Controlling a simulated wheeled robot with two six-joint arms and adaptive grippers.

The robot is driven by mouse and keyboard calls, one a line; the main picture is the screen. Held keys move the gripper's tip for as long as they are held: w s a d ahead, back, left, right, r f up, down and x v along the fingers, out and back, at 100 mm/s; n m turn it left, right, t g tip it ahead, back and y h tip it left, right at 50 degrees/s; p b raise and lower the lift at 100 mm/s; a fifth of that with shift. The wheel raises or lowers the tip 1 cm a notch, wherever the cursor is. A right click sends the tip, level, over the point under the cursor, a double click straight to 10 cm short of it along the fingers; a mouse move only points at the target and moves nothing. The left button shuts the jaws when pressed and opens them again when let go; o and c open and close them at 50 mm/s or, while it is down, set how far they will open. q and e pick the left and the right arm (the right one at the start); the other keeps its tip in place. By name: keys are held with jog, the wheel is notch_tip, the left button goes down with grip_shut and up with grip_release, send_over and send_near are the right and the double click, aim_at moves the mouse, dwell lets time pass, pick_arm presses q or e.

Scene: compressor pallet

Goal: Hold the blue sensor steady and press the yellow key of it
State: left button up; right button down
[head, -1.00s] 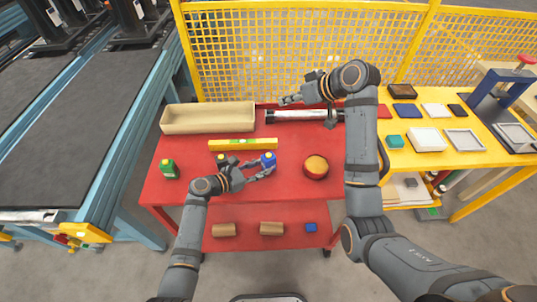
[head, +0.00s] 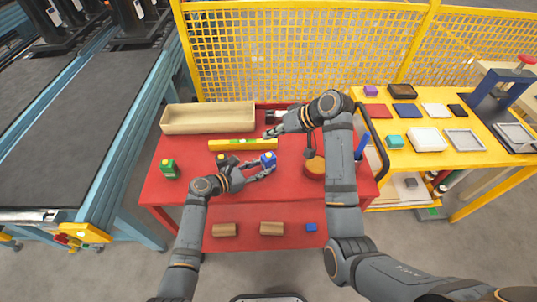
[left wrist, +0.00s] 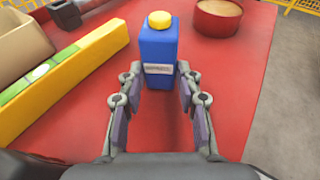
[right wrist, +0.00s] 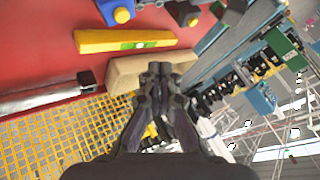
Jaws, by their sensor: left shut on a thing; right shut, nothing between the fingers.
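The blue sensor (head: 268,161) stands upright over the red table (head: 289,196), with its yellow key (left wrist: 160,20) on top. My left gripper (left wrist: 160,85) is shut on the sensor, one finger at each side of its lower part; the key is uncovered. My right gripper (head: 271,133) is shut and empty, above and behind the sensor, apart from it. In the right wrist view the sensor (right wrist: 113,11) shows at the top edge, left of the closed fingertips (right wrist: 160,70).
A yellow spirit level (head: 232,145) and a beige tray (head: 207,118) lie behind. A green bottle (head: 168,168) stands at left. A round red container (head: 314,168) is partly hidden by my right arm. A silver cylinder (right wrist: 40,98) lies near the yellow mesh fence (head: 290,55).

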aim_at(271, 155)
jog(key=shift+f, duration=3.1)
jog(key=shift+f, duration=0.4)
jog(key=shift+f, duration=0.45)
dwell(1.0)
jog(key=shift+r, duration=0.9)
jog(key=shift+r, duration=2.5)
